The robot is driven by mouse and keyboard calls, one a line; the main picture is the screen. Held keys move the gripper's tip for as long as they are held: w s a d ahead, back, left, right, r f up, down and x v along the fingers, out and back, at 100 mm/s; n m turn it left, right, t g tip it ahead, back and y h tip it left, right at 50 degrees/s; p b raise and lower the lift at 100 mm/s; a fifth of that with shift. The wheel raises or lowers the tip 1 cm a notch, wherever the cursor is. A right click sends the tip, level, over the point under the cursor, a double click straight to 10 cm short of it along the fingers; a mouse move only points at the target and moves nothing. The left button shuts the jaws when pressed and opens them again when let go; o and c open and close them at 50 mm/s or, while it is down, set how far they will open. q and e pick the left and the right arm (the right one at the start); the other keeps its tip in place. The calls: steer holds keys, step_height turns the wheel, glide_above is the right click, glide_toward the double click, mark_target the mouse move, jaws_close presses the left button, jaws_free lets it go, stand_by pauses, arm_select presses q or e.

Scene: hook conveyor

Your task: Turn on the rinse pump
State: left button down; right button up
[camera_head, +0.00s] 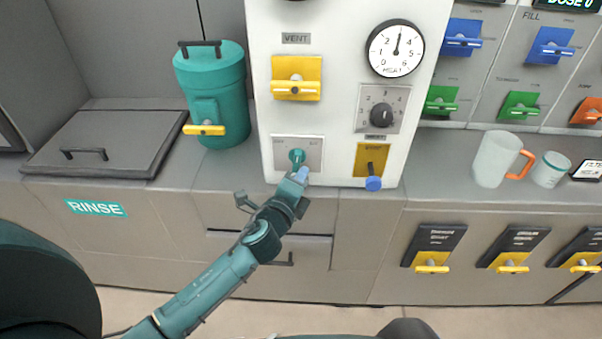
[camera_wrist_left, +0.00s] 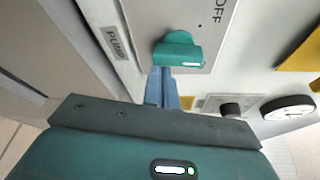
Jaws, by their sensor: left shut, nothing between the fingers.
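The pump switch is a teal knob (camera_head: 297,156) on a grey plate low on the white panel (camera_head: 340,110). In the left wrist view the teal knob (camera_wrist_left: 178,50) has a PUMP label (camera_wrist_left: 115,42) to its left and the word OFF (camera_wrist_left: 218,14) beyond it. My left gripper (camera_head: 302,175) is shut and empty, its blue fingertips close below the knob. In the left wrist view the shut fingers (camera_wrist_left: 162,86) end at or just short of the knob; contact cannot be told. My right gripper is not in view.
A yellow VENT handle (camera_head: 297,78), a dial gauge (camera_head: 395,49), a black rotary knob (camera_head: 381,115) and a blue-tipped lever (camera_head: 373,183) share the panel. A teal canister (camera_head: 225,100) stands left of it, a jug (camera_head: 494,160) and mug (camera_head: 550,170) right.

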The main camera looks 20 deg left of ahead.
arm_select(q)
steer(key=shift+m+p, duration=0.3)
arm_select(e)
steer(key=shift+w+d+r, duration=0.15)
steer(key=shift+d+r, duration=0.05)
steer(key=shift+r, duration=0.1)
arm_select(q)
steer(key=shift+a+m+p, duration=0.15)
steer(key=shift+m+p, duration=0.15)
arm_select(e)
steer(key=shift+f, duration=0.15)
arm_select(q)
steer(key=shift+f+p, duration=0.1)
steer(key=shift+p, duration=0.2)
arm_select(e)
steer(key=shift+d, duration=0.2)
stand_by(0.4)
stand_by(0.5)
